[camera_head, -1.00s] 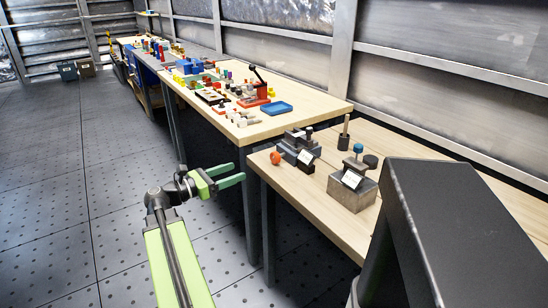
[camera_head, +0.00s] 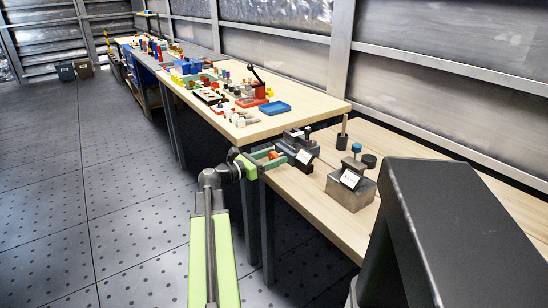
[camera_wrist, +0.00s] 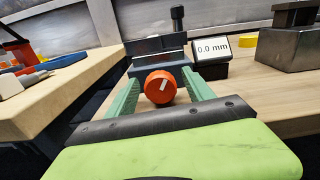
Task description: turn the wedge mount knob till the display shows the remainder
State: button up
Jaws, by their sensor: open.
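The wedge mount knob (camera_wrist: 160,87) is orange-red with a white mark, on the front of a grey-blue block, the wedge mount (camera_wrist: 158,56). The display (camera_wrist: 211,46) to its right reads "0.0 mm" in the wrist view. My gripper (camera_wrist: 162,88) is open, with one green finger on each side of the knob. I cannot tell whether the fingers touch it. In the head view my gripper (camera_head: 275,158) is at the near edge of the bench, and the knob (camera_head: 273,156) shows partly between its fingers. The display (camera_head: 304,157) stands beside the mount (camera_head: 297,140).
A dark upright post (camera_head: 342,135) stands behind. A second bench with a blue tray (camera_head: 274,108) and several parts lies farther back.

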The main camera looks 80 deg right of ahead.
jog(key=shift+s+d, duration=0.15)
jog(key=shift+s, duration=0.05)
jog(key=shift+c, duration=0.3)
grip_shut()
jog(key=m, duration=0.4)
jog(key=shift+m, duration=0.3)
jog(key=shift+o, duration=0.3)
grip_release()
